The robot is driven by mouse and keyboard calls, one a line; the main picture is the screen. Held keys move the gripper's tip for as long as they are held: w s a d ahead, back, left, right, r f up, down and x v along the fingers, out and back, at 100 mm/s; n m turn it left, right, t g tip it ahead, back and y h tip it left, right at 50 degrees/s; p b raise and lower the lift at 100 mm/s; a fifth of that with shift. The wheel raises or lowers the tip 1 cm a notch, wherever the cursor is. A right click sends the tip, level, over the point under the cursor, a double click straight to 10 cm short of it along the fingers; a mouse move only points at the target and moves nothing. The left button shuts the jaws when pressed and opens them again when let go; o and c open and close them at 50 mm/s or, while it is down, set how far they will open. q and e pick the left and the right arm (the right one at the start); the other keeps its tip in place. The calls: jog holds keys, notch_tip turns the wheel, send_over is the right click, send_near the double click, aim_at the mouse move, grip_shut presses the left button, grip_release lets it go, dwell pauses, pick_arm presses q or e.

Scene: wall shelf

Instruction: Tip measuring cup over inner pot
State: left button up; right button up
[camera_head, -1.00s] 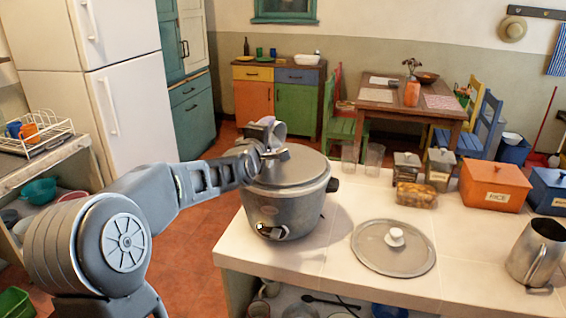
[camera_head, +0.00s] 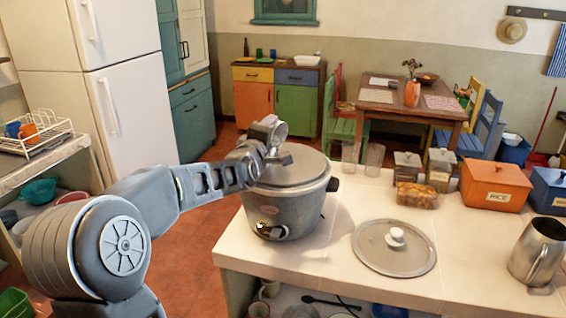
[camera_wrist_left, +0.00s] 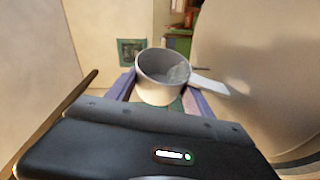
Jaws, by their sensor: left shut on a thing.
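My left gripper (camera_head: 272,128) is shut on a small pale measuring cup (camera_wrist_left: 164,76) with a light handle pointing right in the left wrist view. The purple fingers (camera_wrist_left: 122,86) sit on either side of the cup. Its inside shows a greyish patch that I cannot identify. In the head view, the gripper is over the back left of the grey rice cooker (camera_head: 285,207), and the cup is mostly hidden by my wrist. The inner pot (camera_head: 300,168) shows only as a grey round top; its inside is unclear. My right gripper is not in view.
A lid with a white knob (camera_head: 393,247) lies flat on the counter (camera_head: 345,215) right of the cooker. A metal pitcher (camera_head: 538,250) stands at the far right. Jars (camera_head: 440,168), a brown packet (camera_head: 416,195) and an orange rice box (camera_head: 495,185) stand along the back.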

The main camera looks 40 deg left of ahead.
pick_arm(q)
jog(key=shift+d+r+m+t+b, duration=0.1)
jog(key=shift+d+m+t+b, duration=0.25)
jog(key=shift+m+b, duration=0.55)
jog(key=shift+d+r+m+t+b, duration=0.1)
jog(key=shift+d+m+t+b, duration=0.2)
jog(key=shift+m+b, duration=0.6)
dwell(0.9)
jog(key=shift+n+b, duration=0.3)
jog(key=shift+d+r+y, duration=0.1)
jog(key=shift+r+y, duration=0.2)
jog(key=shift+r+m, duration=0.25)
jog(key=shift+m, duration=0.15)
jog(key=shift+f, duration=0.3)
jog(key=n+p, duration=0.1)
jog(key=p, duration=0.1)
jog(key=a+n+g+p, duration=0.1)
jog(key=n+p, duration=0.1)
jog(key=shift+a+r+p, duration=0.2)
jog(key=shift+p, duration=0.2)
jog(key=shift+a+f+n+g+h, duration=0.2)
jog(key=shift+f+n+g+h, duration=0.1)
jog(key=shift+f+n, duration=0.15)
jog(key=shift+a+f+n+g+h, duration=0.2)
jog(key=shift+f+n+h, duration=0.1)
jog(key=shift+n, duration=0.15)
jog(key=shift+d+f, duration=0.1)
jog(key=shift+f, duration=0.05)
